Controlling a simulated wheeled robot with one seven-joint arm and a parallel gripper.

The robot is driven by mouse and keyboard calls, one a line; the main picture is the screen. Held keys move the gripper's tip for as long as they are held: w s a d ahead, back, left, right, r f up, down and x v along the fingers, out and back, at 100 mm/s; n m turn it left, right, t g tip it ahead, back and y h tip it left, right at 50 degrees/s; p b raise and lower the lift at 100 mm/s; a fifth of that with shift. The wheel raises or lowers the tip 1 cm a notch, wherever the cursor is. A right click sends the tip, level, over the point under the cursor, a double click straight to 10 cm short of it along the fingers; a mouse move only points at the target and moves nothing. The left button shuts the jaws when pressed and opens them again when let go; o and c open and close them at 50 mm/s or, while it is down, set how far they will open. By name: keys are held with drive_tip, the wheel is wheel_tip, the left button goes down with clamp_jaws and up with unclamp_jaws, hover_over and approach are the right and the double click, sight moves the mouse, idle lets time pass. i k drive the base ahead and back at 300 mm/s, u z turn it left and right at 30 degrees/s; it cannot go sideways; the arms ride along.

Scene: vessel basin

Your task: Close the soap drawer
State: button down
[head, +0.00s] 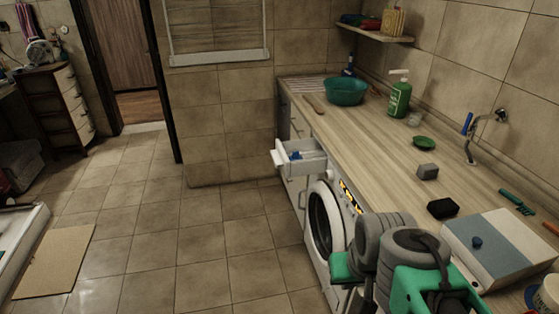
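The soap drawer (300,158) is pulled out at the upper left of the washing machine (327,222), below the counter's front edge. It is a white open-topped box with a pale front facing left and something blue inside. My arm, grey with green parts, is at the lower right, in front of the washing machine and the counter edge. It is well apart from the drawer in the picture. I cannot make out my gripper's fingertips or whether they hold anything.
The wooden counter (350,138) carries a green basin (346,91), a green soap bottle (400,96), a grey block (428,171), a black sponge (442,208) and a blue-and-white box (506,246). The tiled floor (220,235) left of the washing machine is clear.

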sight(303, 155)
drive_tip(key=u, duration=0.2)
drive_tip(key=i, duration=0.8)
drive_tip(key=u, duration=0.95)
drive_tip(key=i, duration=1.25)
drive_tip(key=u, duration=0.75)
